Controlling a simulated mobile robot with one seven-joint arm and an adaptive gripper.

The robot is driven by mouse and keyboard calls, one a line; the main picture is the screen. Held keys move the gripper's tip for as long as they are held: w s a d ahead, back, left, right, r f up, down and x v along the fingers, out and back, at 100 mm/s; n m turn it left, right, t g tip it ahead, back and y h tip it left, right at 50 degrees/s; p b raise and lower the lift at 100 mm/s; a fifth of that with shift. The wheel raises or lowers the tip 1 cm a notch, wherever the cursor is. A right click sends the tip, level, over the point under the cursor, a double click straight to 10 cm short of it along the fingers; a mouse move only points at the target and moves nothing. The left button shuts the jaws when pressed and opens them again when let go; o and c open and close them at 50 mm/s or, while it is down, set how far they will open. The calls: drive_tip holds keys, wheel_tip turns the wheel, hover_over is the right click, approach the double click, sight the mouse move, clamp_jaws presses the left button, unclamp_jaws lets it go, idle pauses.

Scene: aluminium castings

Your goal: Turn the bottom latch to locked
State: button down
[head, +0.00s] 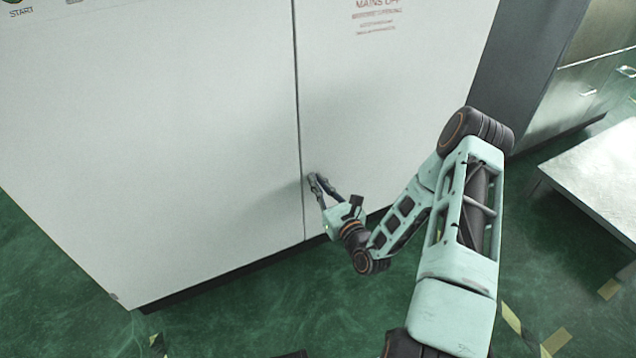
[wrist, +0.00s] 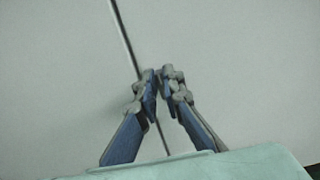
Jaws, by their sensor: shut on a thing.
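My gripper (head: 315,180) is at the lower part of a white cabinet's door seam in the head view, its fingers pointing at the door face. In the wrist view my gripper (wrist: 162,78) has its fingertips drawn close together over the dark seam. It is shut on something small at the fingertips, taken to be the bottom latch. The fingers cover the latch in both views, so its shape and turn position cannot be told.
The white cabinet door (head: 400,90) carries red lettering near the top. A dark grey cabinet (head: 525,60) stands to the right, with a metal table (head: 600,170) in front of it. The green floor (head: 230,310) is open before the white cabinet.

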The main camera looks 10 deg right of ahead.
drive_tip(key=shift+d+r+m+p, duration=0.1)
drive_tip(key=shift+m+p, duration=0.7)
drive_tip(key=shift+m, duration=0.1)
drive_tip(key=m+p, duration=0.2)
drive_tip(key=m, duration=0.1)
drive_tip(key=shift+d+m, duration=0.2)
drive_tip(key=shift+m, duration=0.1)
drive_tip(key=m+p, duration=0.2)
drive_tip(key=m, duration=0.1)
drive_tip(key=shift+w+d+f, duration=0.1)
drive_tip(key=shift+f, duration=0.1)
drive_tip(key=shift+f+m+p, duration=0.2)
drive_tip(key=shift+m+p, duration=0.4)
drive_tip(key=shift+m, duration=1.2)
drive_tip(key=c, duration=2.1)
unclamp_jaws()
